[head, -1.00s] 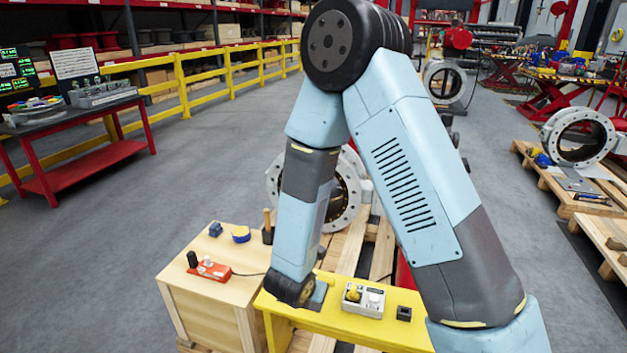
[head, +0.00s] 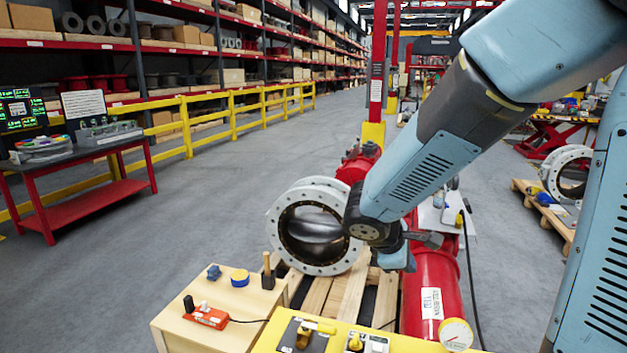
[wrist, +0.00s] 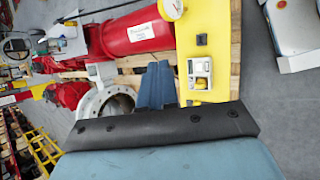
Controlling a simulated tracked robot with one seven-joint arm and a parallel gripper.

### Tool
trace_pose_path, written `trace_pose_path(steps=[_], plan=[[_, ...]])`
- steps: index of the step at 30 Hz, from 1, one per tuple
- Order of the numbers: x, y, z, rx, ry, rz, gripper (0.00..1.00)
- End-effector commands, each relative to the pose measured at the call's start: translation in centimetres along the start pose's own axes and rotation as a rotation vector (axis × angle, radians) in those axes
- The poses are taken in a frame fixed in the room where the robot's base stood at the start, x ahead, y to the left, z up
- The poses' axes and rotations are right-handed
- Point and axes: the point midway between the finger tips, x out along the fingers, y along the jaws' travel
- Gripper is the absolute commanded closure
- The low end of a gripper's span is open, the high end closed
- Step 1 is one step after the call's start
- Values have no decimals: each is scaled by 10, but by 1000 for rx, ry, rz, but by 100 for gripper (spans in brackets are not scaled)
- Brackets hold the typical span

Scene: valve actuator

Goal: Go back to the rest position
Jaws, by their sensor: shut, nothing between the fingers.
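My gripper (head: 430,240) is at the end of my raised arm in the head view. It points right, in front of the red valve actuator (head: 432,285) and right of the grey flanged valve (head: 312,228). In the wrist view my gripper (wrist: 157,84) has its dark blue fingers together, with nothing held. There the red actuator (wrist: 138,32) is beyond the fingers, and the flanged valve (wrist: 100,102) is at left, partly hidden by my arm.
A yellow bench (head: 268,340) with a control box (head: 366,343) stands in front. A wooden cabinet (head: 180,328) carries a red device (head: 206,317). A wooden pallet (head: 345,297) lies under the valve. The floor at left is free up to the red table (head: 95,192).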

Motion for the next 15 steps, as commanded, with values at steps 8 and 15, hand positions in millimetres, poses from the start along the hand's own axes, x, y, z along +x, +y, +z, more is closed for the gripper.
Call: trace_pose_path(steps=[8,15], plan=[[-36,-5,63,411,58,-112,100],[-70,-17,101,742,149,-213,100]])
